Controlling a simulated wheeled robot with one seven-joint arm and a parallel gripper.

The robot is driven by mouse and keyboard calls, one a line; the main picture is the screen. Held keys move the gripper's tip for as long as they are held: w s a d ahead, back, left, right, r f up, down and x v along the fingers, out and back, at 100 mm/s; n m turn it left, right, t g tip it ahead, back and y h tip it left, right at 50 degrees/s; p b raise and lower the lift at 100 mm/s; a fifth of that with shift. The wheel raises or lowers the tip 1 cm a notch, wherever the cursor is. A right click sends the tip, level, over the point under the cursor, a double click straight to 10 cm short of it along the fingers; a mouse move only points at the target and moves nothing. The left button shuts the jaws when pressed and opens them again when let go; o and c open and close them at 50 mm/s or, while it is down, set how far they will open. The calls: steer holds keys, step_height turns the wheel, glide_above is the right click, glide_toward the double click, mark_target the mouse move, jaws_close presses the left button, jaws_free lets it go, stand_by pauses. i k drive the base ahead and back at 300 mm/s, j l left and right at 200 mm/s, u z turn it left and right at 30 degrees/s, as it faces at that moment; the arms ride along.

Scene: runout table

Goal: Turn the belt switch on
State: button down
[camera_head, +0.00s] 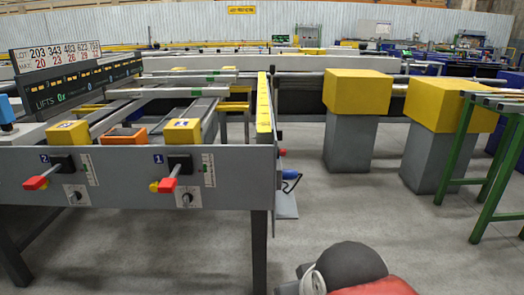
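A grey runout table (130,205) stands at the left, with a control panel along its front face. The panel carries two black switch boxes with red handles: the red handle marked 2 (38,181) at left and the red handle marked 1 (168,183) at right, which also has a yellow part. Below each is a small dial, the left dial (75,195) and the right dial (187,199). I cannot tell which of these is the belt switch. My gripper is not in view; only part of my arm shows at the bottom, right of the table's front leg.
Yellow blocks (183,131) and an orange block (124,137) sit on the table's belts. Two yellow-topped grey pedestals (350,140) (428,155) and a green-legged stand (462,150) are at the right. A blue-handled part (290,175) juts from the table's right end. Grey floor is clear between.

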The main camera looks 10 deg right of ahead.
mark_target(281, 152)
steer(key=l, duration=0.35)
steer(key=k+l, duration=0.15)
steer(key=l, duration=0.2)
steer(key=i+z, duration=0.35)
steer(key=i, duration=0.45)
